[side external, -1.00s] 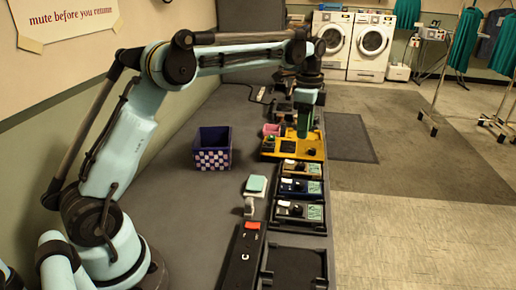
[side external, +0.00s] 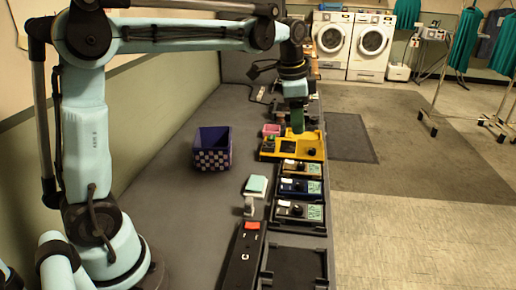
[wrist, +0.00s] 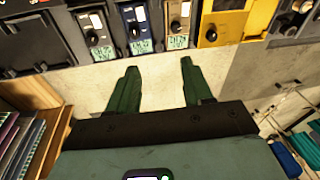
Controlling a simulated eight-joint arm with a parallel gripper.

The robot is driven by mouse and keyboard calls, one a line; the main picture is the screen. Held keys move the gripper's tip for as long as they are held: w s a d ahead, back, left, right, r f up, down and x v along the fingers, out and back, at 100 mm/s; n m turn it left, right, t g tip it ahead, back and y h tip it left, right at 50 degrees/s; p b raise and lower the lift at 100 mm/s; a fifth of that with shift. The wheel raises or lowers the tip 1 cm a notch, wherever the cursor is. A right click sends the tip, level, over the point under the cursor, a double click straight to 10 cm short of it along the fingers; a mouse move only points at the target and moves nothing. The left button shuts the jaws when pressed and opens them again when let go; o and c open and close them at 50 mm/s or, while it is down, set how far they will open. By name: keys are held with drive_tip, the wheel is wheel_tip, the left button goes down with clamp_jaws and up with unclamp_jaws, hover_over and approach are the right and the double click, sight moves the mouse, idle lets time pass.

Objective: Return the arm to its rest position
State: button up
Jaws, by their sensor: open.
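My pale blue arm reaches across the counter from the left in the side view. My gripper (side external: 297,122), with dark green fingers, hangs above the yellow device (side external: 297,146) at the edge of the row. I cannot tell from the side view how large the gap below it is. In the wrist view the two fingers of my gripper (wrist: 158,68) stand apart with nothing between them. The yellow device (wrist: 228,21) shows at the upper right there, beyond the fingertips.
Tan (side external: 302,168), blue (side external: 302,187) and grey (side external: 300,211) devices line the counter's right edge. A black power strip (side external: 241,262) with a red switch lies nearer. The left counter surface is largely clear.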

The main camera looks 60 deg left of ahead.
drive_tip(key=s+d+f+n+t, duration=0.2)
drive_tip(key=s+f+n, duration=0.1)
drive_tip(key=s, duration=0.5)
drive_tip(key=s+d+f+n+t, duration=0.2)
drive_tip(key=s+f+n, duration=0.1)
drive_tip(key=s, duration=0.5)
drive_tip(key=shift+n+t, duration=0.4)
drive_tip(key=shift+n, duration=0.5)
drive_tip(key=shift+d, duration=0.1)
